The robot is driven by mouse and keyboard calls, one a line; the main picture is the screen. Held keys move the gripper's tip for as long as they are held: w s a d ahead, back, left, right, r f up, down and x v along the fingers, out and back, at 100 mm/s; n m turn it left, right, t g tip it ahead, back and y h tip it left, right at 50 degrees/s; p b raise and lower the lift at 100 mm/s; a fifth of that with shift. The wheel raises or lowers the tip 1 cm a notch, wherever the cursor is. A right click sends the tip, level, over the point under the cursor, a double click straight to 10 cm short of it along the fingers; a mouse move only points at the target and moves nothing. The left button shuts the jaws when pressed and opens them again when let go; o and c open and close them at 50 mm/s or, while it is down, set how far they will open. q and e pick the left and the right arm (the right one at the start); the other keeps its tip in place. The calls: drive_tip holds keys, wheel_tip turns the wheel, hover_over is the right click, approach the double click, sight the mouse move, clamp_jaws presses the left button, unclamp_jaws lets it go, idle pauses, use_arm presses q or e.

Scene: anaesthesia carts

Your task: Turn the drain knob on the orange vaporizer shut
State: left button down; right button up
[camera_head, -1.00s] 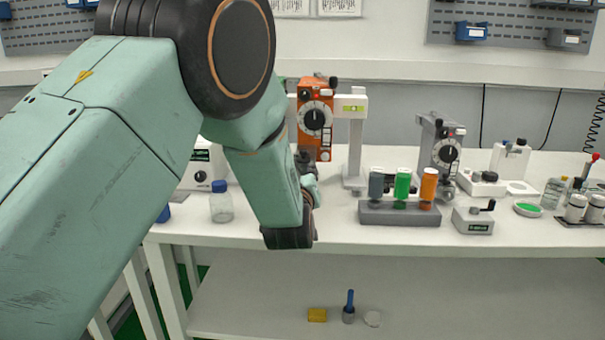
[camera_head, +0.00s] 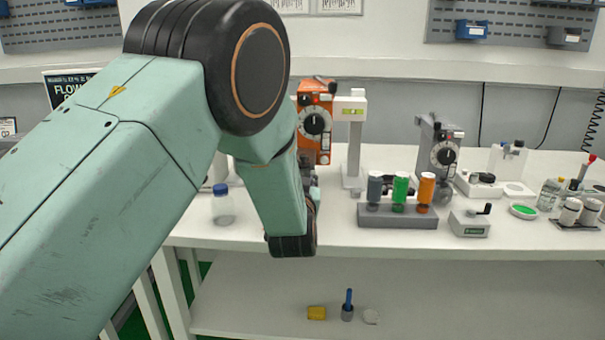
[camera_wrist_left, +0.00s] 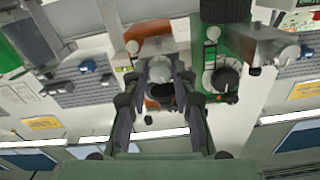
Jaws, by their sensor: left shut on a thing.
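The orange vaporizer (camera_head: 325,98), with a black dial on its front, hangs upright on a white stand at the back of the bench. In the left wrist view, a reddish-orange body (camera_wrist_left: 157,45) shows behind my fingertips. My left gripper (camera_wrist_left: 162,75) is shut on a small round grey knob (camera_wrist_left: 159,67), which I take for the drain knob. In the head view, my left gripper (camera_head: 307,165) is at the vaporizer's lower end, mostly covered by my wrist. How far the knob is turned cannot be told. My right gripper is not in view.
A green device (camera_wrist_left: 236,50) with a dial is beside the orange body in the wrist view. A rack (camera_head: 398,217) of coloured bottles and a grey vaporizer (camera_head: 440,150) stand to the right. A blue-capped bottle (camera_head: 223,208) is close left of my forearm.

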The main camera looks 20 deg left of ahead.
use_arm(q)
drive_tip(key=shift+m, duration=0.5)
drive_tip(key=c, duration=1.1)
unclamp_jaws()
drive_tip(key=shift+o, duration=0.2)
drive_tip(key=shift+s, duration=0.1)
drive_tip(key=v, duration=0.7)
drive_tip(key=shift+s+d, duration=0.15)
